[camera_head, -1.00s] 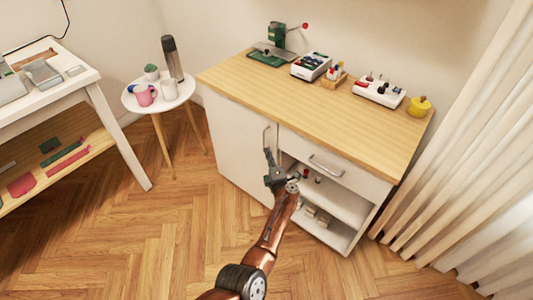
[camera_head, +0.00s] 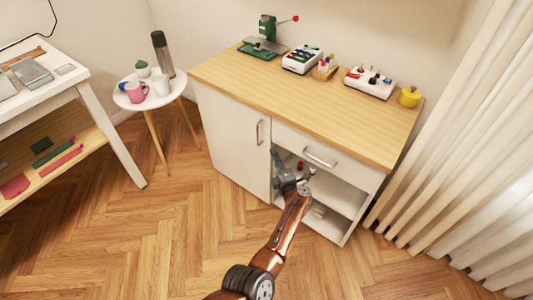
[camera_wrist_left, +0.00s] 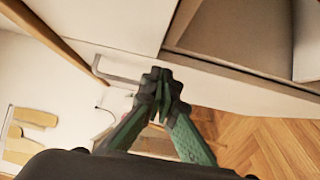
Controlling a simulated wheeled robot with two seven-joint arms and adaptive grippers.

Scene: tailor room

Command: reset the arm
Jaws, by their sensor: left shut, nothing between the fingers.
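My left gripper (camera_head: 277,156) is shut and empty. In the head view it is in front of the cabinet (camera_head: 228,147), near the edge between the closed left door and the open shelf space (camera_head: 335,191) under the drawer. In the left wrist view the closed fingertips (camera_wrist_left: 158,82) show with a metal handle (camera_wrist_left: 108,74) beyond them to the left. I cannot tell whether the fingers touch the cabinet. My right gripper is not in view.
The cabinet top holds a green press (camera_head: 266,36), white trays and a yellow pot (camera_head: 410,96). A round side table (camera_head: 150,100) with cups stands to the left. A white curtain (camera_head: 465,150) hangs at the right. The wooden floor (camera_head: 150,240) in front is clear.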

